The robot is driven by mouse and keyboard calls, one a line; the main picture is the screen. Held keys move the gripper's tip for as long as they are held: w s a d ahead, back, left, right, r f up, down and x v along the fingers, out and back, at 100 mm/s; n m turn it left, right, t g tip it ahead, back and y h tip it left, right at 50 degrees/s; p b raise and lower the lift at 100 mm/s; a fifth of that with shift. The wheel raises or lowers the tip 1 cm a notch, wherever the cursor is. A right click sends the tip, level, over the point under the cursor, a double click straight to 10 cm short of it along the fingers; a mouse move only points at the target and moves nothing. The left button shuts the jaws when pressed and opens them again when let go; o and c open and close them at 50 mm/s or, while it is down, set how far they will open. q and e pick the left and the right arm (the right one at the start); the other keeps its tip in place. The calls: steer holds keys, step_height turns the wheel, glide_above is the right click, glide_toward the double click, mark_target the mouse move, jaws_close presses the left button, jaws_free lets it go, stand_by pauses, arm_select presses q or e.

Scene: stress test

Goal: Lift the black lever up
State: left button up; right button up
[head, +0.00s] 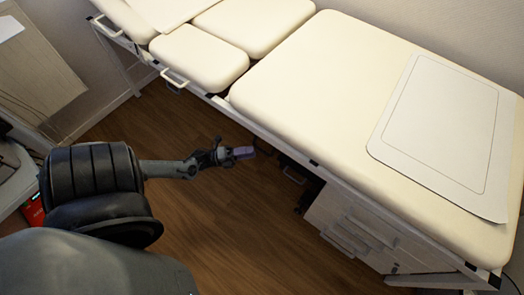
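My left gripper (244,153) reaches in from the left, beside the long edge of the cream padded treatment table (300,80). Its fingertips look pale purple and are too small to tell whether they are open or shut. Dark parts (291,168) show under the table's edge just right of the gripper. I cannot tell whether the black lever is among them, or whether the gripper touches anything. My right gripper is not in view.
A white mat (398,130) lies on the table's right part. A drawer cabinet (352,222) stands under the table. White handles (174,79) stick out from the table's left sections. Bare wooden floor (235,225) lies below my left arm.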

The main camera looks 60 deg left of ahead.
mark_target(262, 150)
arm_select(q)
steer(key=shift+b+x, duration=0.65)
steer(key=shift+x, duration=2.25)
steer(key=shift+c, duration=0.3)
jaws_close()
